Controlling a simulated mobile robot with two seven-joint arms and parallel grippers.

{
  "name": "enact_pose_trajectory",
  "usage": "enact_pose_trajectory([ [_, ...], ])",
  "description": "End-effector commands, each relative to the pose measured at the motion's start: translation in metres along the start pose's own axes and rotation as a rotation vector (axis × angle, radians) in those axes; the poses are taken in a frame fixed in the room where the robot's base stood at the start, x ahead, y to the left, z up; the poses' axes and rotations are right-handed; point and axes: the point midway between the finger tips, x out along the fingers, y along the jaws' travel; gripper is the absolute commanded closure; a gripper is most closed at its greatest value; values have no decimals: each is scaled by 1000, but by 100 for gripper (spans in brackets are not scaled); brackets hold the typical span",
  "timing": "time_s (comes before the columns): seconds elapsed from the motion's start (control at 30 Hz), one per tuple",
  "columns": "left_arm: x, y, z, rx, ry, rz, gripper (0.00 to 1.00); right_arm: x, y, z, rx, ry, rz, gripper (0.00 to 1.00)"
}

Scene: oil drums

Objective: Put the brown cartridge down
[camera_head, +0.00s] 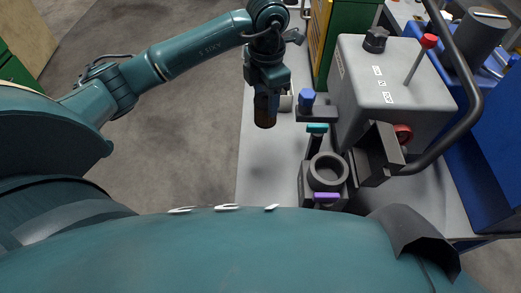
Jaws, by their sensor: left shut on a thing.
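My left gripper (266,88) is at the top middle of the head view, pointing down and shut on the brown cartridge (265,116). The cartridge is a small dark brown cylinder, held upright, its upper part hidden between the fingers. It shows over the left part of the grey table top (262,172); I cannot tell how high above it. My right gripper is not in view.
Right of the cartridge stand a blue-capped piece (306,98), a teal-topped piece (317,128) and a grey ring-shaped holder (327,172). A large grey machine box (375,80) with a red-knobbed lever (428,42) stands further right. A curved dark bar (470,100) crosses the right side.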

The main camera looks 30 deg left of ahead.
Motion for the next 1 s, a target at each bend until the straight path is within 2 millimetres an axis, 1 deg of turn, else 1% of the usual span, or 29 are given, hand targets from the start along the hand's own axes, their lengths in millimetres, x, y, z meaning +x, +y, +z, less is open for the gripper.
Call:
enact_pose_trajectory([
  [0.03,8,3,0,-124,2,-4,75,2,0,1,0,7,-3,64],
  [0.2,24,12,1,-544,3,-3,75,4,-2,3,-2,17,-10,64],
  [0.3,32,17,0,-749,2,-2,75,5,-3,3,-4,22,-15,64],
  [0.4,37,20,0,-904,1,-1,75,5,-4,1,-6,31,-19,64],
  [0.5,41,22,-1,-1003,1,-1,75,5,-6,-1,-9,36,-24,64],
  [0.57,44,23,-1,-1038,1,-1,75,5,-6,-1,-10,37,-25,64],
  [0.67,57,23,-2,-1062,5,-1,75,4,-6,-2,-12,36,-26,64],
  [0.83,89,23,-2,-1064,4,-1,75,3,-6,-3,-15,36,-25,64],
  [0.9,98,23,-1,-1062,3,-1,75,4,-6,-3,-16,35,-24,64],
  [1.0,105,23,-1,-1062,1,0,75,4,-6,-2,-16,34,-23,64],
])
